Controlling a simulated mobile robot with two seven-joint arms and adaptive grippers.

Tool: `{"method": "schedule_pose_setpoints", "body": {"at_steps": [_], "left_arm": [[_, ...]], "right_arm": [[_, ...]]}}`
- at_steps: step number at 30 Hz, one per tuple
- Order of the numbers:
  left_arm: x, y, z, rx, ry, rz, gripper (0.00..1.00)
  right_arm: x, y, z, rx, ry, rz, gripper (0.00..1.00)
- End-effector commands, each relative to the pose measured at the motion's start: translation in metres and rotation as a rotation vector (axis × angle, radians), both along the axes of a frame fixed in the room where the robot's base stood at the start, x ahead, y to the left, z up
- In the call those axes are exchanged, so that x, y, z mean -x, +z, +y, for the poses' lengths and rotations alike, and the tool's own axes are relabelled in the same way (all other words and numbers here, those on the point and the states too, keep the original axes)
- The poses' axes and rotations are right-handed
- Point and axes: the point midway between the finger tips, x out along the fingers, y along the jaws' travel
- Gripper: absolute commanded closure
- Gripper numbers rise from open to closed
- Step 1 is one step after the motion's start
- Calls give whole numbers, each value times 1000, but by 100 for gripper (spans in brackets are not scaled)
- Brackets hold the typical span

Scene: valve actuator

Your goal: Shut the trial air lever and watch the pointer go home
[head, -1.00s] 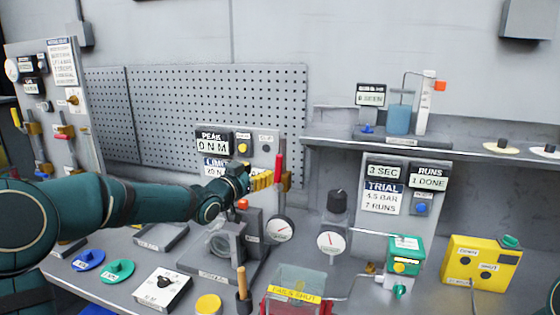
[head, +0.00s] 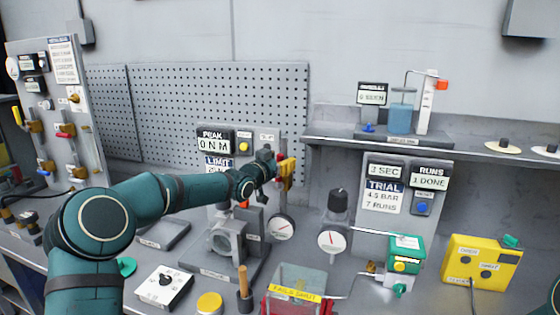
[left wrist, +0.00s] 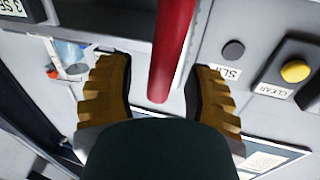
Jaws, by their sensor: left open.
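A red upright lever handle (head: 279,162) stands above a round gauge (head: 281,227) with a red pointer. My left gripper (head: 287,174) is at this handle, with its yellow fingers partly covering it. In the left wrist view the red handle (left wrist: 172,45) passes between the two open fingers of the left gripper (left wrist: 164,68), with a gap visible on each side. A second white dial (head: 332,240) with a red pointer stands to the right, below a dark knob. The trial panel (head: 384,198) reads 4.5 bar and 7 runs. My right gripper is not in view.
A green box (head: 405,254) and a yellow control box (head: 481,262) stand at the right. A clear-lidded red box (head: 297,284) and a wooden-handled tool (head: 243,289) are in front. A shelf (head: 470,150) juts out at the upper right.

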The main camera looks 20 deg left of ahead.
Motion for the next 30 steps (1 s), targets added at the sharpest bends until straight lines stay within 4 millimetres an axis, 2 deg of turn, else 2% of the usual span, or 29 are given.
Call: {"method": "schedule_pose_setpoints", "body": {"at_steps": [1, 5, 6, 19, 30], "left_arm": [[0, 0, 0, 0, 0, 0, 49], [0, 0, 0, 0, 0, 0, 95], [0, 0, 0, 0, 0, 0, 100], [1, 0, -6, -55, -1, -5, 100], [1, -8, -19, -319, -1, -13, 100]], "right_arm": [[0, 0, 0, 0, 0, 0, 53], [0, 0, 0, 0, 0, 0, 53], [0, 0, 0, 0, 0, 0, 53], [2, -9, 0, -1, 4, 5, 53], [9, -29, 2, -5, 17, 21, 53]]}}
